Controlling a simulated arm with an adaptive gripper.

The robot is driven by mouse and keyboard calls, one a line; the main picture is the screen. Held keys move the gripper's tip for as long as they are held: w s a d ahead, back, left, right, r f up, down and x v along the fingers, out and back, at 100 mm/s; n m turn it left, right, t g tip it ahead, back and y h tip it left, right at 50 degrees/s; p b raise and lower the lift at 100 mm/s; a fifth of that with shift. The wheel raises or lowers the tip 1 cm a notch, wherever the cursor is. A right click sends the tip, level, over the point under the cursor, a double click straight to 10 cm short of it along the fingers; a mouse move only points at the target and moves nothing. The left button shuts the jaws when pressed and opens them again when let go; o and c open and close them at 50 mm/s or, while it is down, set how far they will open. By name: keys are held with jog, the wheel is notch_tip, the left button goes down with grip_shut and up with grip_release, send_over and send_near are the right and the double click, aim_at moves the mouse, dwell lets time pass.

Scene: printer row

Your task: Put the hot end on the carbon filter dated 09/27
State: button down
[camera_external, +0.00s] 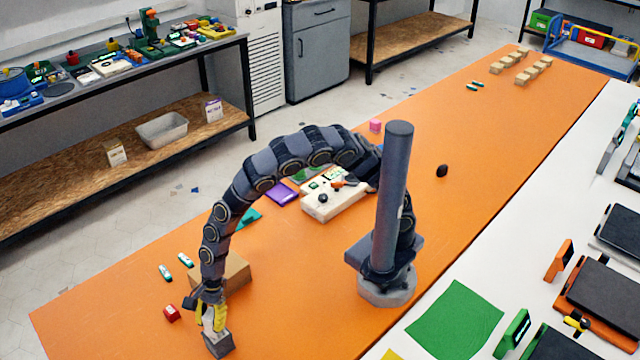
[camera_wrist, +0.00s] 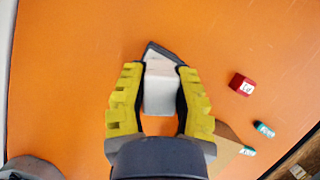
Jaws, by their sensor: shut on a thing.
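My gripper (camera_external: 210,318) has its yellow fingers closed on a pale grey-white block, low over the front left of the orange table. In the wrist view the pale block (camera_wrist: 160,92) sits between both fingers (camera_wrist: 160,95). A dark grey block (camera_external: 219,344) is directly below the fingers; its edge shows just beyond the pale block in the wrist view (camera_wrist: 161,50). I cannot tell whether the two touch. A small red block with a white label (camera_external: 172,313) lies beside the gripper, also in the wrist view (camera_wrist: 241,84). No date is readable, so I cannot tell which thing is the hot end or the dated filter.
A cardboard-brown box (camera_external: 236,272) stands close behind the gripper. Two small teal-and-white pieces (camera_external: 165,272) lie left of it. A pale board with small parts (camera_external: 335,200), a purple piece (camera_external: 282,193) and a dark oval object (camera_external: 442,170) are farther back. Pale blocks (camera_external: 520,66) stand at the far end.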

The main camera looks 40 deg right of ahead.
jog(key=shift+f, duration=0.15)
jog(key=c, duration=0.9)
grip_release()
jog(key=v, duration=1.2)
jog(key=shift+w+d, duration=0.1)
jog(key=shift+w, duration=0.05)
